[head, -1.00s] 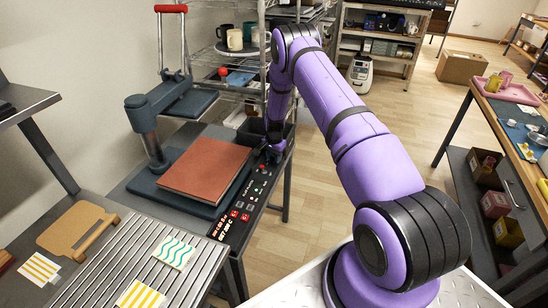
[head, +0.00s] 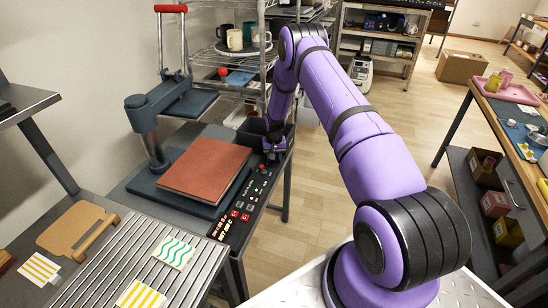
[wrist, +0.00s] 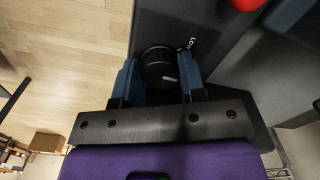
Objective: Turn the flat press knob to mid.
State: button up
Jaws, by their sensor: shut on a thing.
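The flat press (head: 150,182) stands on the bench at the left of the head view, with its upper plate swung up and a brown-red pad on its bed. Its control panel (head: 238,222) runs along the right side, with red digits and red buttons. The round black knob (wrist: 160,62) is between the blue fingers of my gripper (wrist: 159,70) in the wrist view; the fingers are shut on its sides. Part of a white label, seemingly "Low", shows beside it. My gripper (head: 273,150) is at the panel's far end in the head view, where it hides the knob.
A red round part (wrist: 246,4) is at the top of the wrist view, near the knob. A dark bin (head: 257,134) and a wire shelf with mugs (head: 235,39) stand behind my gripper. A ribbed rack (head: 140,262) with patterned sheets is at the front left. Open floor lies right of the bench.

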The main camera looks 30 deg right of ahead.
jog(key=shift+n, duration=0.3)
jog(key=o, duration=0.9)
notch_tip(320, 180, up, 11)
jog(key=shift+f, duration=0.1)
dwell(0.6)
